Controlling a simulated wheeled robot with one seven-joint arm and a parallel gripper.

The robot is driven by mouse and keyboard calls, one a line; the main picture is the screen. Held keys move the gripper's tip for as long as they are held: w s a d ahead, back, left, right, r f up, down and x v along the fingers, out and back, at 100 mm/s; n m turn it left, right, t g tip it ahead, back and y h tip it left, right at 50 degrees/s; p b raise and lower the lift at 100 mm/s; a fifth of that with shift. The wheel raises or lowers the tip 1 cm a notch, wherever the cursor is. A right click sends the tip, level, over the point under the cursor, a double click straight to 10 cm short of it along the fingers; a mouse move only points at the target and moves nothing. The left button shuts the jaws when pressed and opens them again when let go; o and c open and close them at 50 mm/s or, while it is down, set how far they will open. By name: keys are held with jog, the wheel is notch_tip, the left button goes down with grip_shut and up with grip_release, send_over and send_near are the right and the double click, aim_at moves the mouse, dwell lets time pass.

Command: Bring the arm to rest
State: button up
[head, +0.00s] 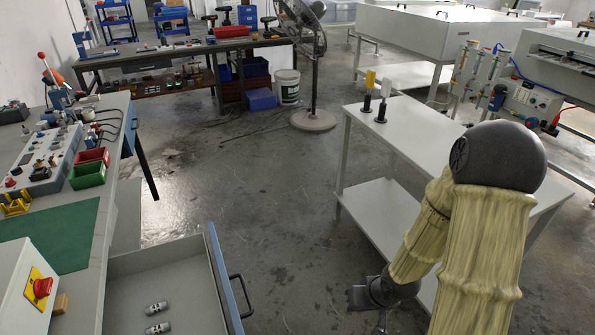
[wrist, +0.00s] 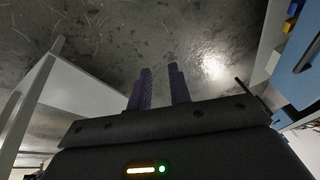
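My arm comes in at the lower right of the head view, in a yellowish sleeve with dark joints. It bends down in front of the white table (head: 432,133).
An open drawer (head: 221,270) with two small metal parts juts out at the lower left. The left workbench (head: 116,180) carries red and green bins and a control box. Two dark-handled tools stand on the white table. A fan (head: 314,118) stands behind. The middle floor is clear.

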jog(key=s+r+h+p, duration=0.1)
jog(key=s+r+p, duration=0.1)
jog(key=r+p, duration=0.7)
jog(key=s+r+m+h+p, duration=0.1)
jog(key=s+r+p, duration=0.2)
jog(key=r+p, duration=0.6)
notch_tip(320, 180, up, 14)
jog(key=shift+r+h, duration=0.1)
jog(key=shift+h, duration=0.2)
jog(key=shift+d, duration=0.15)
